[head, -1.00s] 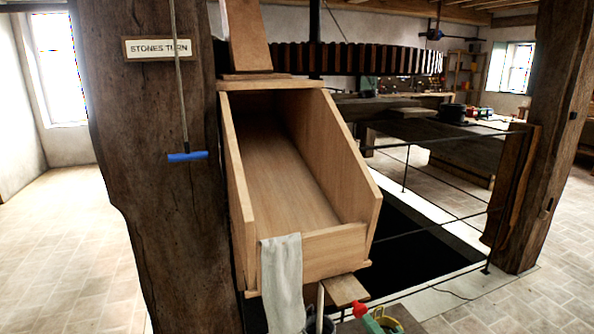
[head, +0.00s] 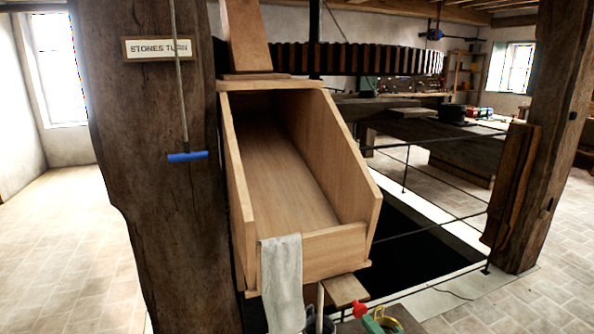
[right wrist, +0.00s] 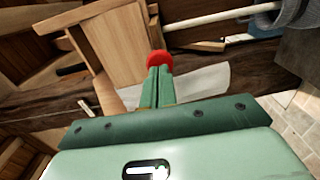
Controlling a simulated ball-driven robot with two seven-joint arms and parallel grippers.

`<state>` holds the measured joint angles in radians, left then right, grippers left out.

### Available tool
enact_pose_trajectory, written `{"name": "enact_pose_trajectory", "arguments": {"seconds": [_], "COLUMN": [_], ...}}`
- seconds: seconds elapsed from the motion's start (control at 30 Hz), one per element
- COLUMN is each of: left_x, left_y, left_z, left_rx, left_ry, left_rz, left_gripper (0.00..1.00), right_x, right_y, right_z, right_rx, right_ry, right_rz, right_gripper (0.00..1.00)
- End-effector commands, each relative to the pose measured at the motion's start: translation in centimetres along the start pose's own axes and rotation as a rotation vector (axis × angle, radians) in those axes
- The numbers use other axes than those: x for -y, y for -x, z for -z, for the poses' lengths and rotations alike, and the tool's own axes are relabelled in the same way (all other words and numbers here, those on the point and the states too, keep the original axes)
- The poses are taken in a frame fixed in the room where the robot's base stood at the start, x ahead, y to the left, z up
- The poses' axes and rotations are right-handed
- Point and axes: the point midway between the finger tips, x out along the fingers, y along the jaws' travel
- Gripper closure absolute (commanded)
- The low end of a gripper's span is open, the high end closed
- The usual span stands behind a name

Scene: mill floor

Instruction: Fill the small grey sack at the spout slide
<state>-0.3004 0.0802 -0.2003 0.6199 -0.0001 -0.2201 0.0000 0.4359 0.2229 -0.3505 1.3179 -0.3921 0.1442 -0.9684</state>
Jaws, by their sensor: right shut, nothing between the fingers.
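The wooden spout trough (head: 335,250) slopes toward me in the middle of the head view, empty of visible grain. A pale grey cloth (head: 282,285) hangs over its front edge; I cannot tell whether it is the sack. A red knob (head: 360,309) shows below the trough's front and also in the right wrist view (right wrist: 155,57). My right gripper (head: 371,321) is at the bottom edge of the head view. In the right wrist view its green fingers (right wrist: 157,78) are shut and empty, with the knob just past their tips; contact is unclear. My left gripper is out of view.
A thick timber post (head: 160,215) stands left of the trough, with a blue-handled pull (head: 187,156) hanging before it. Thin rails (head: 430,232) guard a dark floor opening at right. Another post (head: 540,140) stands beyond.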

Motion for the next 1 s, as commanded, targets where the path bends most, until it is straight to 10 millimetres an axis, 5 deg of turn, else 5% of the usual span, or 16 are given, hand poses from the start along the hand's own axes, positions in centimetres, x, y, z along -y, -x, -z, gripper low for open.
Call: {"name": "enact_pose_trajectory", "arguments": {"seconds": [1.0], "left_x": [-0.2], "left_y": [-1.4], "left_z": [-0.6], "left_rx": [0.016], "left_ry": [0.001], "left_rz": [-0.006], "left_gripper": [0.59], "right_x": [0.0], "right_y": [-3.6], "right_z": [0.0], "right_rx": [0.000], "right_ry": [0.000], "right_rz": [0.000], "right_gripper": [1.00]}}
